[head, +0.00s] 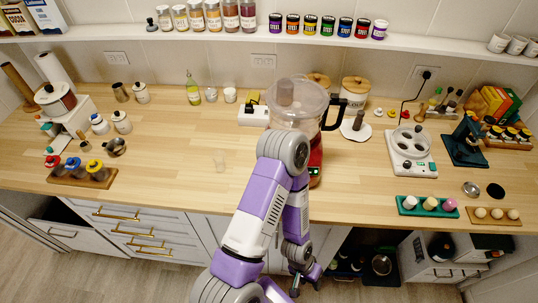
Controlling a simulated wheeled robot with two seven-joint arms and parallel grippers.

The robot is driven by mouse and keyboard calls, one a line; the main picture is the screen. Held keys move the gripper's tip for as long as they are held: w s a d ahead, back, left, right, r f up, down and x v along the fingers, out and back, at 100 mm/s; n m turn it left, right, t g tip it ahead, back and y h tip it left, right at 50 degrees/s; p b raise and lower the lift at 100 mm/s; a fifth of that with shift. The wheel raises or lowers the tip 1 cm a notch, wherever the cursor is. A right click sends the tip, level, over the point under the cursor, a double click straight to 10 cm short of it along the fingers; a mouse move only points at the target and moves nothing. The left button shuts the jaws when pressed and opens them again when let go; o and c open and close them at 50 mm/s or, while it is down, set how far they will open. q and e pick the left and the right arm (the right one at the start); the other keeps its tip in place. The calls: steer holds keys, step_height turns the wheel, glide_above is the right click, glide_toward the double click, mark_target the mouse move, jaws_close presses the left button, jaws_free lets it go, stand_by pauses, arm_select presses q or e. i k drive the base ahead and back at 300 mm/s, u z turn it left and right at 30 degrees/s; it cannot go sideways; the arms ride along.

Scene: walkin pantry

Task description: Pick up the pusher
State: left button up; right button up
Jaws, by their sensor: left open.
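A grey-brown cylinder that looks like the pusher (285,92) stands upright in the lid of a clear food-processor jug (310,98) with a black handle, at the back middle of the counter. My purple and grey left arm rises in front of the jug and hides much of its lower part and base. The arm then bends down, and my left gripper (304,284) hangs low in front of the cabinets, below the counter's front edge. It is open, looks empty, and is well apart from the pusher. My right gripper is not in view.
A similar brown cylinder (358,121) stands at a white disc right of the jug. A white egg-cooker-like device (411,150) and egg trays (428,206) are farther right. The wooden counter (180,150) is fairly clear left of the arm.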

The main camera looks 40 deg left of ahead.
mark_target(217, 156)
steer(key=z, duration=0.2)
steer(key=k, duration=0.85)
steer(key=u, duration=0.9)
steer(key=i, duration=0.35)
steer(key=u, duration=0.15)
